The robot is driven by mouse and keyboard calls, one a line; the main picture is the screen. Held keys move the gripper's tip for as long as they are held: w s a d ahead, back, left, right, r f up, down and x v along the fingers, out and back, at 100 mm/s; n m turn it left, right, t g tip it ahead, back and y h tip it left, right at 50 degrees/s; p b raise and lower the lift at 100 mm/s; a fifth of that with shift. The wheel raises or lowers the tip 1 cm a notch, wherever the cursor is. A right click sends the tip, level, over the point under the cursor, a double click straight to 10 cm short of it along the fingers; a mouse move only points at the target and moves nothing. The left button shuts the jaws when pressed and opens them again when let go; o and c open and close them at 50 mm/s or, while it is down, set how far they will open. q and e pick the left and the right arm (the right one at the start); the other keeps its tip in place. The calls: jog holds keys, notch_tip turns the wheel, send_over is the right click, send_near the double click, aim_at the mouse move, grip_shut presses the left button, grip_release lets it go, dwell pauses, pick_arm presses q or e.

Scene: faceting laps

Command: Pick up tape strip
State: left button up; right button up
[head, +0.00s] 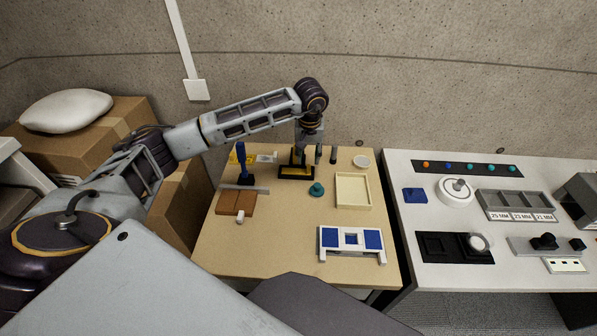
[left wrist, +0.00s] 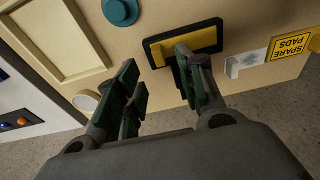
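I take the tape strip to be the yellow strip (left wrist: 204,39) in a black holder (left wrist: 217,27) at the back of the wooden table. The strip also shows in the head view (head: 296,174), with its holder (head: 311,178). My left gripper (head: 300,154) is above the holder, pointing down. In the left wrist view its green-padded fingers (left wrist: 157,60) are spread apart with nothing between them. One finger overlaps part of the strip and holder in that view; I cannot tell whether it touches. My right gripper is not in view.
A blue upright tool (head: 241,160) and a yellow spare-pads label (left wrist: 290,43) stand left of the holder. A teal knob (head: 317,189), a cream tray (head: 353,191) and a round white dish (head: 361,161) are to the right. The table's front left is clear.

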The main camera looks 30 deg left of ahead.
aim_at(308, 167)
pick_arm(q)
jog(key=shift+w+f, duration=0.1)
jog(key=shift+f, duration=0.75)
jog(key=shift+w+a+f, duration=0.1)
jog(key=shift+w+f, duration=0.1)
jog(key=shift+f, duration=1.1)
jog(key=shift+w+a+f, duration=0.1)
jog(key=shift+w+f, duration=0.1)
jog(key=shift+f, duration=1.1)
grip_shut()
